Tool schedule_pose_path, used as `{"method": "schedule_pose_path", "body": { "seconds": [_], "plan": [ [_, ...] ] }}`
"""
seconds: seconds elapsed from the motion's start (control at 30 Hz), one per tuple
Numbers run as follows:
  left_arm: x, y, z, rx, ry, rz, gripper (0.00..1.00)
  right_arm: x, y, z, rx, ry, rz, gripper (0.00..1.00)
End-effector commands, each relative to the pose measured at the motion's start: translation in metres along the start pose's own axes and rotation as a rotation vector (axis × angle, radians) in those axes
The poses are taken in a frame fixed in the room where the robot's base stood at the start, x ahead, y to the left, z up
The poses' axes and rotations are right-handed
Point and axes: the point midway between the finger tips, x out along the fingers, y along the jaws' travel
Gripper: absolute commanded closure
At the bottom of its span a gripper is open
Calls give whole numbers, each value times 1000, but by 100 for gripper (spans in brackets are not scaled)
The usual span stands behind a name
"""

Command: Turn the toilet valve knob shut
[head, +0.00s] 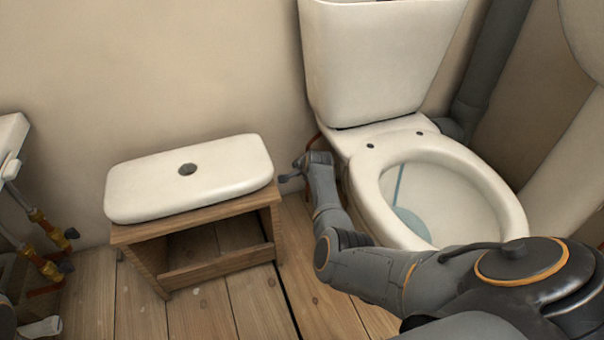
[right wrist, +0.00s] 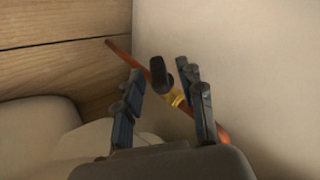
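The toilet valve knob (right wrist: 160,73) is a dark, oblong handle in the right wrist view. It joins a brass fitting (right wrist: 176,99) on a copper pipe (right wrist: 124,52) that runs slantwise by the wall. My right gripper (right wrist: 162,88) is open, its fingers spread to either side, with the knob showing between and just past the fingertips. I cannot tell whether a finger touches it. In the head view my right gripper (head: 288,178) reaches low beside the toilet (head: 368,205), and the knob cannot be made out there. My left gripper is not clearly in view.
A wooden stool (head: 150,236) carrying the white tank lid (head: 215,180) stands left of my right gripper. The toilet tank (head: 375,60) is open at the top. A white fixture with brass valves (head: 50,240) is at the far left. Floorboards in front are clear.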

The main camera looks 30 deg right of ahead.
Motion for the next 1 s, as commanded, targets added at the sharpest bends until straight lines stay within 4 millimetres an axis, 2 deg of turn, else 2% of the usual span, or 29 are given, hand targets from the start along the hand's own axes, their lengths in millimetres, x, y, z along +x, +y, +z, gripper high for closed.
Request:
{"method": "schedule_pose_path", "body": {
  "seconds": [0.17, 0.3, 0.37, 0.67, 1.0],
  "plan": [
    [0, 0, 0, 0, 0, 0, 60, 0, 0, 0, 0, 0, 0, 61],
    [0, 0, 0, 0, 0, 0, 60, 0, 0, 0, 0, 0, 0, 90],
    [0, 0, 0, 0, 0, 0, 60, 0, 0, 0, 0, 0, 0, 100],
    [5, -1, 0, -1, 2, -2, 60, -1, 2, 1, 26, -5, -65, 100],
    [-8, -2, 8, -5, -39, -12, 60, 0, 2, 1, 48, -2, -114, 100]
  ]
}}
